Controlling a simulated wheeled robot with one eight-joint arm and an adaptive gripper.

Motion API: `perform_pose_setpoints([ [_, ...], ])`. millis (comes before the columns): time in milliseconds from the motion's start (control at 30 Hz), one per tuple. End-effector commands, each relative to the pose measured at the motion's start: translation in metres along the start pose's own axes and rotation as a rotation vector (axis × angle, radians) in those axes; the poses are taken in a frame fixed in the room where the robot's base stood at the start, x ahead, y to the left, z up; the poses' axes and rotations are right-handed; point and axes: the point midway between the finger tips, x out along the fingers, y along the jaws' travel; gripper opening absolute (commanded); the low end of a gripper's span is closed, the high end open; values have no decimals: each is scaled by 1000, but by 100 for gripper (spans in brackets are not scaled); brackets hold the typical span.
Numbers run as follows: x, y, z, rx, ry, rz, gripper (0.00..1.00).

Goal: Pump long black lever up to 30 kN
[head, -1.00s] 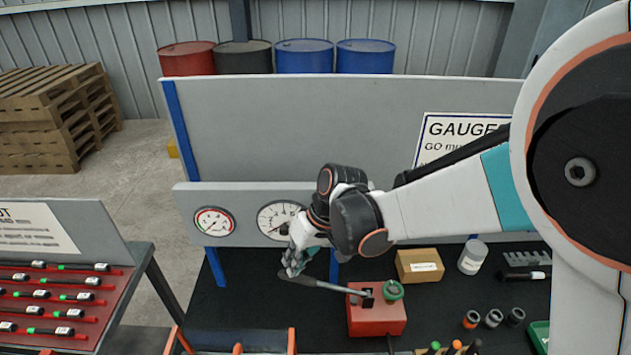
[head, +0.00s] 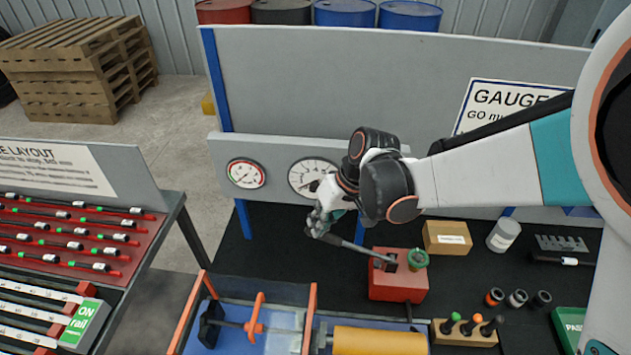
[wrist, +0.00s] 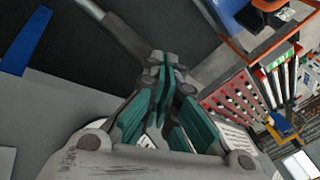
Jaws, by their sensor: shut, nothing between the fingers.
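The long black lever (head: 350,243) slopes up and left from the red pump box (head: 398,288), which has a green knob (head: 418,258) on top. My gripper (head: 318,222) is shut and empty at the lever's far end, close against it; I cannot tell whether it touches. In the wrist view, the shut teal fingers (wrist: 163,75) have the dark lever (wrist: 122,32) beyond them. A large white dial gauge (head: 308,174) is on the grey panel behind, partly hidden by my arm. Its reading is too small to tell. A smaller red-green dial (head: 245,173) is left of it.
A cardboard box (head: 446,238) and white jar (head: 503,234) stand right of the pump. A yellow cylinder (head: 380,341), orange-edged frame (head: 309,305) and plug stand (head: 465,333) are in front. Black mat is clear left of the lever.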

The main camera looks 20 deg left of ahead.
Motion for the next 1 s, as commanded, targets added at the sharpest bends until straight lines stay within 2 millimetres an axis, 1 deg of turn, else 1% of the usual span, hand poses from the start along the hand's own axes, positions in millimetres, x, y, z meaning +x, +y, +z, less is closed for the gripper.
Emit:
perform_pose_setpoints([
  [33,4,0,0,-1,0,0,0],
  [200,13,1,0,0,0,0,0],
  [533,12,0,0,0,0,0,0],
  [833,26,2,1,-1,0,0,0],
  [1000,26,1,0,0,0,0,0],
])
